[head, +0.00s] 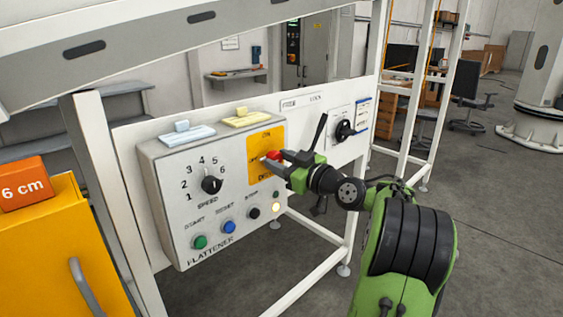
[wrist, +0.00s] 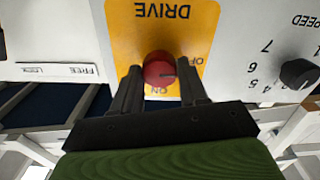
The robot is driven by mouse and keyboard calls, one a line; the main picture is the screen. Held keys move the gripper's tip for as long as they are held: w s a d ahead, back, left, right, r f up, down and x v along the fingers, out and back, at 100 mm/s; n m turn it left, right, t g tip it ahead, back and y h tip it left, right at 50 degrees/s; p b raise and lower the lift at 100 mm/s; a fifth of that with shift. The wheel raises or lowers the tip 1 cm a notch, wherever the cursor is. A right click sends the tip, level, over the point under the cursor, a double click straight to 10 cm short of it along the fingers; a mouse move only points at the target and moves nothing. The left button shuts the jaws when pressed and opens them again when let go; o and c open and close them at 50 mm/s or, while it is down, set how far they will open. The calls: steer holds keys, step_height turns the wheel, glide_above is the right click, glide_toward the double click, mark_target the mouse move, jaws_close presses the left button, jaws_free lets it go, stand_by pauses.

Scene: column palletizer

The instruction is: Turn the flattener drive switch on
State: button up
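The flattener drive switch is a round red knob (head: 273,155) on a yellow plate (head: 259,140) at the right of the grey control box. In the wrist view the red knob (wrist: 160,70) shows upside down between my fingertips. Its dark mark points to the picture's right, towards the "OFF" lettering; "ON" is below the knob there. My gripper (head: 275,162) is at the plate, one finger on each side of the knob. In the wrist view my gripper (wrist: 161,82) looks open, with narrow gaps beside the knob; contact is not clear.
The grey box (head: 180,165) also carries a black speed dial (head: 212,184) and green (head: 200,242), blue (head: 229,227) and black (head: 254,213) buttons. A black lever (head: 320,132) and a free/lock dial (head: 344,130) are at the right. A yellow cabinet (head: 60,250) stands at the left.

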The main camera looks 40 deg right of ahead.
steer(key=c, duration=0.5)
steer(key=shift+c, duration=0.2)
steer(key=m+p, duration=0.1)
steer(key=m, duration=0.2)
steer(key=shift+r+m+p, duration=0.1)
steer(key=shift+m+p, duration=0.2)
steer(key=shift+m, duration=0.1)
steer(key=m+p, duration=0.2)
steer(key=m, duration=0.1)
steer(key=shift+d+m, duration=0.1)
steer(key=shift+m, duration=0.3)
steer(key=m+p, duration=0.4)
steer(key=m, duration=0.2)
steer(key=shift+m+p, duration=1.7)
steer(key=shift+m, duration=0.4)
steer(key=shift+f, duration=0.2)
